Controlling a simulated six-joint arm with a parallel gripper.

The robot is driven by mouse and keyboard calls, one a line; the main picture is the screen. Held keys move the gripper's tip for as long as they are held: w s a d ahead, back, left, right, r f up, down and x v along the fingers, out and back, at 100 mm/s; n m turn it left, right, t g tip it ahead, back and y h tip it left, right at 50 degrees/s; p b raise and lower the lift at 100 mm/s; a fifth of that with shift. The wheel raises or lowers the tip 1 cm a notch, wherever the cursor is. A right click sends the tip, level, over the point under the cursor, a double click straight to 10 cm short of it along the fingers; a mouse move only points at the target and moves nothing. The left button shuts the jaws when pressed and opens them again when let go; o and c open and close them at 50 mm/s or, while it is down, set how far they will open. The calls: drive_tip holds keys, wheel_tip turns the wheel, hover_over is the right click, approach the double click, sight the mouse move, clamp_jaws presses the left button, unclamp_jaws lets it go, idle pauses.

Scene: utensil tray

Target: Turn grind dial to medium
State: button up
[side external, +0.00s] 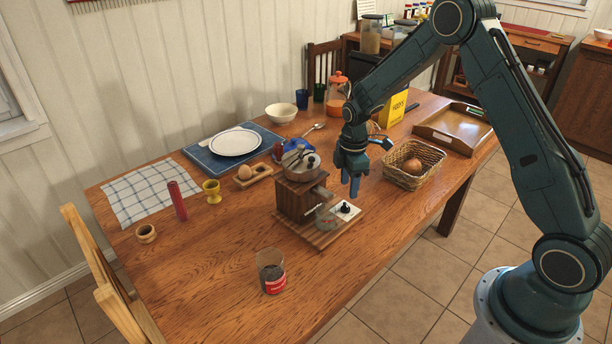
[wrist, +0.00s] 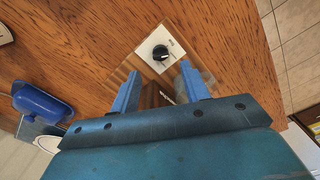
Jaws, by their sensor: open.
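The grind dial is a black knob (wrist: 160,53) on a white plate (wrist: 152,47) with small dark markings, too small to read. In the side view the dial (side external: 345,208) sits on the right side of the grinder's wooden base (side external: 317,239), beside the brown grinder body (side external: 294,203). My gripper (wrist: 158,82) is open and empty, its two blue fingers spread to either side just short of the dial. In the side view my gripper (side external: 349,190) points down above the dial, apart from it. The dial's exact pointer setting cannot be told.
A wicker basket (side external: 429,160) holding a brown round thing stands right of my gripper. A wooden tray (side external: 473,108) lies further back. A glass jar (side external: 263,258) with a red label stands in front of the grinder. The table's front right is clear.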

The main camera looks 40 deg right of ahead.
sight(346, 208)
drive_tip(key=shift+f, duration=3.35)
drive_tip(key=c, duration=1)
